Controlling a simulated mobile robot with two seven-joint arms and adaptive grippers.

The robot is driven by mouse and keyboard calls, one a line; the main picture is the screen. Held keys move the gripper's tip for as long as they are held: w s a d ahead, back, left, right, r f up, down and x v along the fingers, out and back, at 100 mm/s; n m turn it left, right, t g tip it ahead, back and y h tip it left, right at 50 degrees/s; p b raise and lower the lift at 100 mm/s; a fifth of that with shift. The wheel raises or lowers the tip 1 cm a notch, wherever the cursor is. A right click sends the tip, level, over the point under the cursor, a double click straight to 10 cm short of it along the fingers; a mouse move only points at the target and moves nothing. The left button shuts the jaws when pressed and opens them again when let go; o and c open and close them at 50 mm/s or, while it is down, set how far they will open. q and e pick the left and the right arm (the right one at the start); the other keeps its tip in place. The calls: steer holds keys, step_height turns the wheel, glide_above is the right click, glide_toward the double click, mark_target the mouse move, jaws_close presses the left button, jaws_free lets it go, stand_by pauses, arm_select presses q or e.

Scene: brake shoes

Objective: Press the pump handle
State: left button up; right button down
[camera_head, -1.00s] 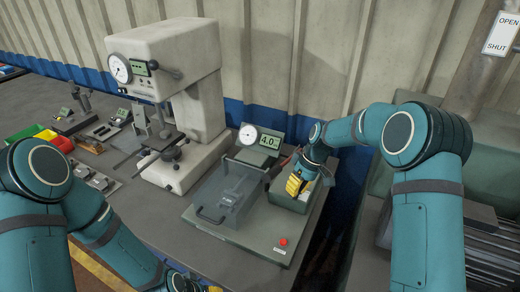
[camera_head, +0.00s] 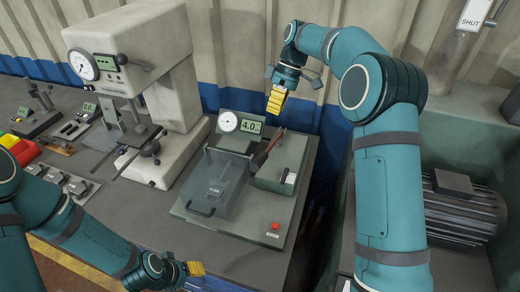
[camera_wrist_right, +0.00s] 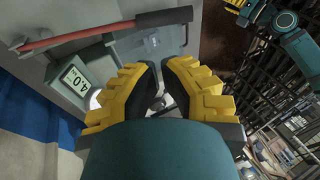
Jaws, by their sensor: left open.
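The pump handle (camera_head: 268,148) is a red bar with a dark grip, slanting up beside a grey-green box. In the right wrist view the handle (camera_wrist_right: 95,30) crosses the upper left, apart from my fingers. My right gripper (camera_head: 275,103) hangs above and behind the handle, pointing down, with nothing visible in it. Its yellow fingers (camera_wrist_right: 158,68) come close together at the tips; how far they are apart is unclear. My left gripper (camera_head: 200,269) is open, low at the front edge of the bench, away from the pump.
The pump unit's base plate (camera_head: 235,230) carries a clear cover (camera_head: 215,180), a red button (camera_head: 275,226), a dial (camera_head: 228,122) and a display (camera_head: 250,126) reading 4.0. A tall press (camera_head: 140,60) stands to the left. A corrugated wall is behind.

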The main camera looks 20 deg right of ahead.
mark_target(261, 155)
steer(key=b+x, duration=0.1)
steer(key=x, duration=1.3)
arm_select(q)
steer(key=shift+f, duration=0.55)
steer(key=shift+f, duration=0.1)
arm_select(e)
steer(key=shift+d, duration=0.1)
